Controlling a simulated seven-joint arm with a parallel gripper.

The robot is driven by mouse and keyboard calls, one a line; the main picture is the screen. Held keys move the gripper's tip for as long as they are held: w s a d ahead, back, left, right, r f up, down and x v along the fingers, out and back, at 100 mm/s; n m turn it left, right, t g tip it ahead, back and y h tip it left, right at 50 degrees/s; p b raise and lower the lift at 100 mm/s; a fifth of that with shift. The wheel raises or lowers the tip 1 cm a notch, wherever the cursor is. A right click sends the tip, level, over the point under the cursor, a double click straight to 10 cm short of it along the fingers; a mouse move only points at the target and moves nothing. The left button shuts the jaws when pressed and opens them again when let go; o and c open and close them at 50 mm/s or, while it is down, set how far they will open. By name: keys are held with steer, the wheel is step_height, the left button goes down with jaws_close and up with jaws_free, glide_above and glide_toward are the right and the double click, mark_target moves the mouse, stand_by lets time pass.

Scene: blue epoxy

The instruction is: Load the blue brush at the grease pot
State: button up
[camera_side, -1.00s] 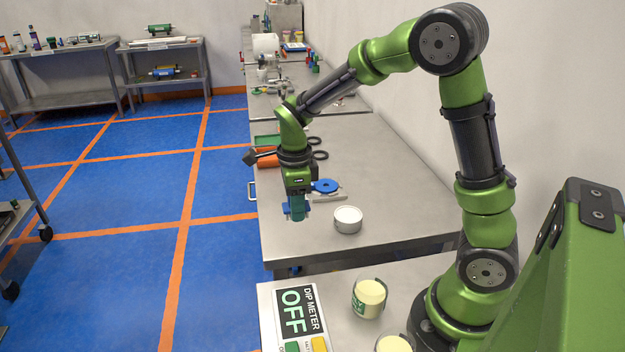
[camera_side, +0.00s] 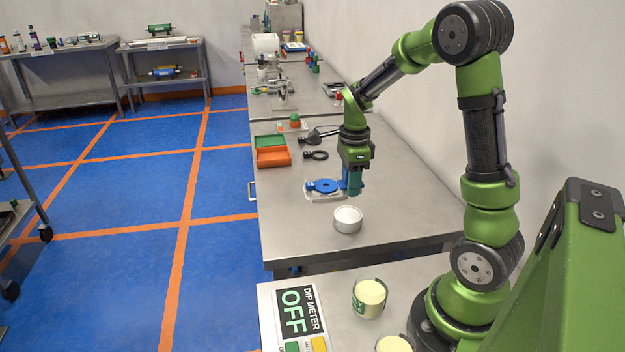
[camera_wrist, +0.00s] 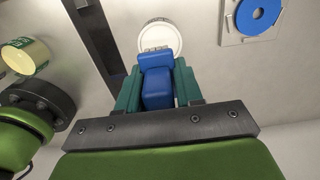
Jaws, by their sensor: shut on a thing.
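My gripper (camera_side: 354,183) is shut on the blue brush (camera_wrist: 157,86), held between its teal fingers in the wrist view. In the side view the brush is mostly hidden by the fingers, and its bristles cannot be made out. A round tin with a white top (camera_side: 348,219) stands on the bench, below and a little nearer the camera than my gripper. In the wrist view the tin (camera_wrist: 160,37) shows just past the brush's end, apart from it as far as I can tell. A cream-filled pot with a green label (camera_side: 369,297) stands on the nearer table. I cannot tell which is the grease pot.
A dip meter (camera_side: 296,312) reading OFF lies on the nearer table, with another cream pot (camera_side: 393,344). A blue disc on a plate (camera_side: 326,186) lies left of my gripper. Behind are an orange-and-green box (camera_side: 272,157) and a black ring (camera_side: 316,155). The bench's front is clear.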

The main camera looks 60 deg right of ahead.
mark_target(348, 214)
steer(key=shift+f, duration=2.9)
steer(key=shift+f, duration=0.6)
steer(key=shift+r, duration=0.1)
steer(key=shift+r, duration=3.5)
